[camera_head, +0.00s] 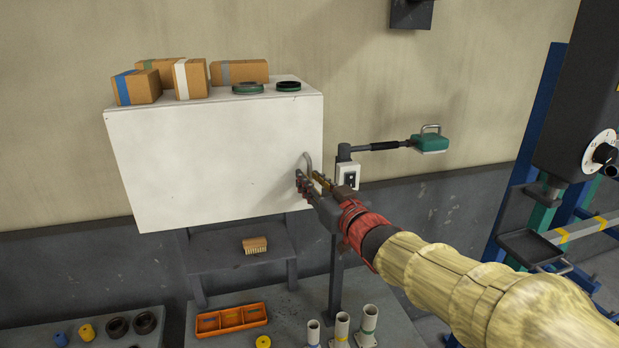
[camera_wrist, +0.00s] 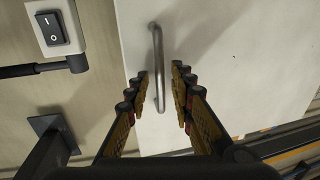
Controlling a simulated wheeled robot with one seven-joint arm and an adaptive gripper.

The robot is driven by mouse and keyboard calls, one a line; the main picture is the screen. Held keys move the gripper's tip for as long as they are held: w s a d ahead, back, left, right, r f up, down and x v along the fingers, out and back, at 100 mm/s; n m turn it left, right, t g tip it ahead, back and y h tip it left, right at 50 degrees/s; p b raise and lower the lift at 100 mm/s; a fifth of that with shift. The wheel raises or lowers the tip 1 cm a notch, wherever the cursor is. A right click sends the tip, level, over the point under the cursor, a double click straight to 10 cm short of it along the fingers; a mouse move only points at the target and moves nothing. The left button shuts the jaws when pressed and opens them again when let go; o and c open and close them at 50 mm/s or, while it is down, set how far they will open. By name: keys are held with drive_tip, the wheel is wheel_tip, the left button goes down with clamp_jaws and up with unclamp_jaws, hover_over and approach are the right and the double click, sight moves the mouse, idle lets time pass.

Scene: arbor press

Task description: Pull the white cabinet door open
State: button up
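The white cabinet door (camera_head: 210,160) is the flat front of a wall cabinet and looks closed. Its grey bar handle (camera_head: 308,162) is upright near the right edge of the door. It also shows in the wrist view as a thin metal bar (camera_wrist: 157,45). My gripper (camera_head: 307,178) is at the handle, its fingers apart. In the wrist view my gripper (camera_wrist: 161,76) has one finger on each side of the bar, with small gaps visible on both sides. The fingertips are close to the door; whether they touch it I cannot tell.
Boxes (camera_head: 191,78) and two dark round tins (camera_head: 288,86) sit on the cabinet top. A light switch (camera_head: 347,176) and a green-headed arm (camera_head: 430,142) are right of the door. Below are a brush (camera_head: 255,245), an orange tray (camera_head: 231,320) and upright tubes (camera_head: 342,327).

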drive_tip(key=shift+w+a, duration=0.25)
drive_tip(key=shift+w, duration=0.25)
clamp_jaws()
idle(0.7)
